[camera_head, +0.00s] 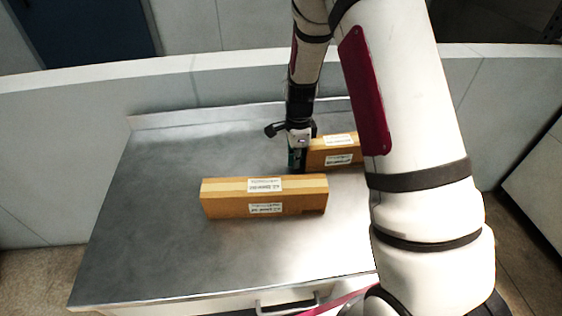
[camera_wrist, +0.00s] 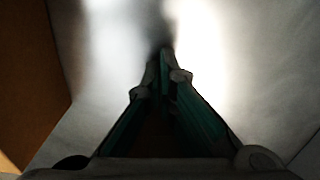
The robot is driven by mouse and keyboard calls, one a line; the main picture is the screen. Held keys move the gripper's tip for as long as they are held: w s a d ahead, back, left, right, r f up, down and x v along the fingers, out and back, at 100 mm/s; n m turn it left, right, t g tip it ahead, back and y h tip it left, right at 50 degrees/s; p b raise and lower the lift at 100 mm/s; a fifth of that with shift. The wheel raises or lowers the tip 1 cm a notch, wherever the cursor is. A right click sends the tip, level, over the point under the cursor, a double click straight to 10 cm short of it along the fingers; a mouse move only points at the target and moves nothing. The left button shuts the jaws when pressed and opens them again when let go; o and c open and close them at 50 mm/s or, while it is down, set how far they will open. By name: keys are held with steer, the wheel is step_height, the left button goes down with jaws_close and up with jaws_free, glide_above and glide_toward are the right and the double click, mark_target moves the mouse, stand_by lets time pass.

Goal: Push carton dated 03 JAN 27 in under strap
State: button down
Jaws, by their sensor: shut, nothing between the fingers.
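A long brown carton (camera_head: 225,204) with white labels lies across the middle of the metal table. A second brown carton (camera_head: 318,157) with white labels lies behind it to the right, its right end hidden by my arm. The dates are too small to read, so I cannot tell which is 03 JAN 27. My gripper (camera_head: 297,168) points down at the left end of the rear carton, shut and empty. In the wrist view its fingertips (camera_wrist: 165,55) meet above bare metal, and a brown carton side (camera_wrist: 25,75) fills the left edge. No strap can be made out for certain.
The metal table (camera_head: 150,220) is clear on its left and front. It has a raised back edge (camera_head: 170,118) and a handle (camera_head: 288,302) below the front. A pink band (camera_head: 345,301) shows at the bottom beside my arm. A pale curved wall (camera_head: 80,100) stands behind.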

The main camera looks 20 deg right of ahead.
mark_target(342, 156)
steer(key=s+d, duration=0.1)
steer(key=d, duration=0.8)
steer(key=s+d+b, duration=0.1)
steer(key=d, duration=0.3)
steer(key=shift+s+d, duration=0.15)
steer(key=shift+s, duration=0.2)
